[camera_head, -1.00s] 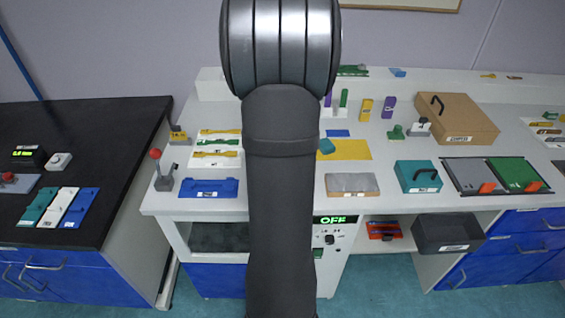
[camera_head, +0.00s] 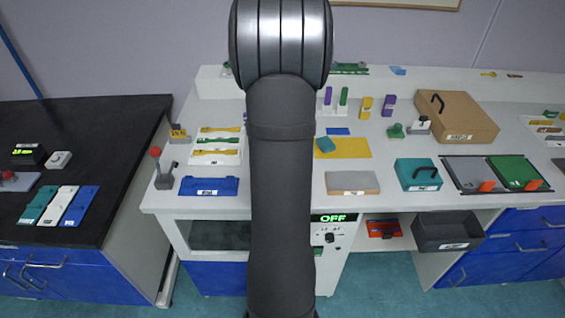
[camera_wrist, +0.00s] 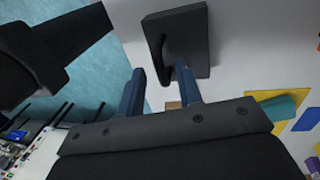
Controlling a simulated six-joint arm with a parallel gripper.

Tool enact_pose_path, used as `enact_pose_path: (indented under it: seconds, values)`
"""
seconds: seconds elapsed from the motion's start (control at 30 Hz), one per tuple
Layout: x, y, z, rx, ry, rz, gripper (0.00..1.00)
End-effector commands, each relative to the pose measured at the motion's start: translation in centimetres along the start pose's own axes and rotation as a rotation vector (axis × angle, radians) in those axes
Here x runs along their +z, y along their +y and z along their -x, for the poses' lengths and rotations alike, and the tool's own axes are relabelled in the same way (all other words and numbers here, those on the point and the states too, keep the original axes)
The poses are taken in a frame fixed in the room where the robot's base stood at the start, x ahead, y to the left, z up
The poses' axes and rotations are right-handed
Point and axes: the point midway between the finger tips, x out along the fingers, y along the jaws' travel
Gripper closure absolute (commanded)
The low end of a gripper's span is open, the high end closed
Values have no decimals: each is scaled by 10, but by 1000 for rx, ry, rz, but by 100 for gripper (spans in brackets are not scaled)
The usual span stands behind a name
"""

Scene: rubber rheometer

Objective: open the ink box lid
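No label reading "ink" is legible, so I cannot tell for certain which box is the ink box. A teal box (camera_head: 418,174) with a dark handle and a white label stands at the right of the white bench; its lid looks closed. A larger brown box (camera_head: 456,118) with a black handle stands behind it, also closed. My gripper is hidden behind my arm in the head view. A dark block with a curved part (camera_wrist: 180,45) is just beyond the fingertips.
A grey block (camera_head: 352,183) lies left of the teal box. Grey and green panels (camera_head: 497,175) with orange tabs lie to its right. A yellow mat (camera_head: 355,149) carries a small teal piece (camera_head: 326,146). A dark bin (camera_head: 446,231) sits below the bench.

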Motion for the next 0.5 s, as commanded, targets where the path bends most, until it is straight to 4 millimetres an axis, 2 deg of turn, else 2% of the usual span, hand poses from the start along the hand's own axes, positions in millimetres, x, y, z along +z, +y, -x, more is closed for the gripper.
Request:
enact_pose_path:
  seconds: [0.07,0.23,0.5]
  values:
    - [0,0,0,0,0,0,67]
    - [0,0,0,0,0,0,100]
    - [0,-1,1,3,0,0,100]
